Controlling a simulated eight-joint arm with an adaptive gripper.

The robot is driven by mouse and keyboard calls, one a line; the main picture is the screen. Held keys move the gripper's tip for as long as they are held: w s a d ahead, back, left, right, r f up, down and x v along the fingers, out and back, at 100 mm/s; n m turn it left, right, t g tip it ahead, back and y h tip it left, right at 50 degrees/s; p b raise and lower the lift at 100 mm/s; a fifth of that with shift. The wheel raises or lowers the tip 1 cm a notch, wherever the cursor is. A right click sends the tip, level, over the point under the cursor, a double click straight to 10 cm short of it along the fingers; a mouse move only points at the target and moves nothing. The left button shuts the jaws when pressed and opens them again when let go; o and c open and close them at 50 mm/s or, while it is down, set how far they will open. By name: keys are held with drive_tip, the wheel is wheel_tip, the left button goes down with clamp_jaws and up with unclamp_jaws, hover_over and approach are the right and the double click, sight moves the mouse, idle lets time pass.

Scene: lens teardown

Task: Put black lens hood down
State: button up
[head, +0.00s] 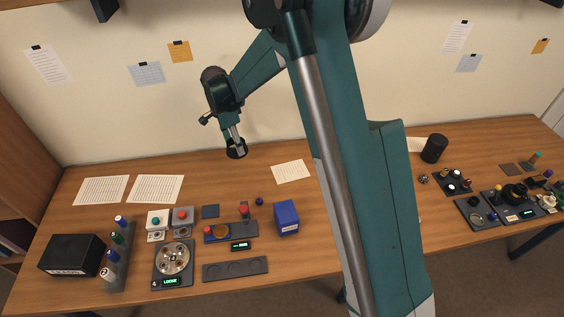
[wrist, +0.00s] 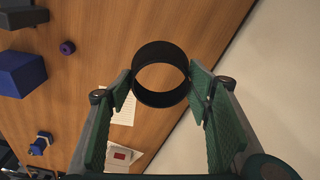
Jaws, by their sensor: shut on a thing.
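The black lens hood (wrist: 160,98) is an open black ring held between the two green-padded fingers of my gripper (wrist: 160,82). In the wrist view I see through the ring to the wooden table (wrist: 105,50). In the head view the hood (head: 236,153) hangs under my gripper (head: 235,142), near the back edge of the table by the wall. It appears to be above the wood, but its exact height is hard to tell.
A blue box (head: 286,217), a small dark purple knob (head: 259,201) and a white sheet (head: 291,171) lie near the hood. Several devices stand at the front left. A black cylinder (head: 434,148) stands at the right. Bare wood surrounds the spot below the hood.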

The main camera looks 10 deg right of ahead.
drive_tip(key=d+m+b, duration=0.1)
drive_tip(key=d+m, duration=0.1)
drive_tip(key=d, duration=1.8)
drive_tip(key=shift+s+d+m, duration=0.3)
drive_tip(key=shift+s+d, duration=0.05)
drive_tip(key=shift+d, duration=0.05)
drive_tip(key=shift+r, duration=0.1)
drive_tip(key=shift+f+b, duration=0.35)
drive_tip(key=shift+f, duration=2.8)
drive_tip(key=shift+f, duration=0.1)
drive_tip(key=shift+f, duration=1.75)
drive_tip(key=shift+f+b, duration=0.15)
drive_tip(key=shift+b, duration=0.2)
drive_tip(key=o, duration=0.9)
drive_tip(key=shift+c, duration=0.2)
